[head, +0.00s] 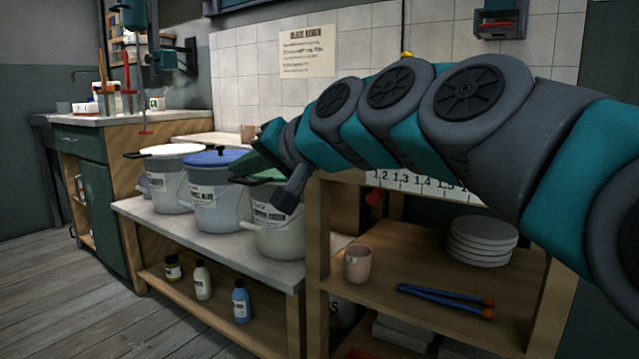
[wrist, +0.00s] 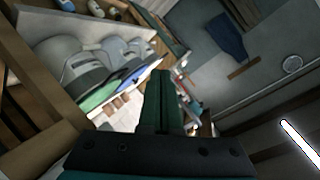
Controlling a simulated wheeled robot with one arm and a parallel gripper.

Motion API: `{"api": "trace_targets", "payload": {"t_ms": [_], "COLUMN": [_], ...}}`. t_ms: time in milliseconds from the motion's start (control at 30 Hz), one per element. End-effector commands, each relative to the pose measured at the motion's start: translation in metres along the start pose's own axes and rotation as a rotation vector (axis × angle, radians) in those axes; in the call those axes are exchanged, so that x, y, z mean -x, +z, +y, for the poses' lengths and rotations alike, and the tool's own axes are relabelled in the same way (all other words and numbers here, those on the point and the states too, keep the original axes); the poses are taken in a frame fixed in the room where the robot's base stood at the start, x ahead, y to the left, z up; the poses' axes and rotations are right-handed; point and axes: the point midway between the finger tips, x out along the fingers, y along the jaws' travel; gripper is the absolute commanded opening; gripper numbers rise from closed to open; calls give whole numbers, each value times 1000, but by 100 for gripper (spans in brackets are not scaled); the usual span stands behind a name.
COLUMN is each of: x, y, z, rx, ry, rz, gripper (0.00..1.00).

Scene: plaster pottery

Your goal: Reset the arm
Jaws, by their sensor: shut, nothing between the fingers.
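My arm reaches across the head view from the right edge toward the middle, bent in an arch. My gripper (wrist: 161,75) shows in the wrist view as two dark green fingers pressed together, with nothing between them. In the head view the gripper end hangs in front of the white bucket with a green lid (head: 280,237) and hides part of it. Whether it touches that bucket I cannot tell. The wrist view looks tilted across the room.
A blue-lidded bucket (head: 217,200) and a white-lidded bucket (head: 168,185) stand left of the gripper on a grey-topped bench (head: 160,218). The shelf unit (head: 400,312) below my arm holds a pink cup (head: 358,265), stacked plates (head: 482,241) and blue tongs (head: 440,298). Floor is clear at left.

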Motion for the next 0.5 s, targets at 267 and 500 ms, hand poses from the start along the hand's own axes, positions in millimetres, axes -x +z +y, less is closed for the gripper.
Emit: {"api": "trace_targets", "payload": {"t_ms": [267, 500], "x": [30, 98], "y": [131, 241], "z": [141, 246], "rx": [64, 44], "ry": [348, 615], "rz": [-286, -546], "gripper": [0, 0]}}
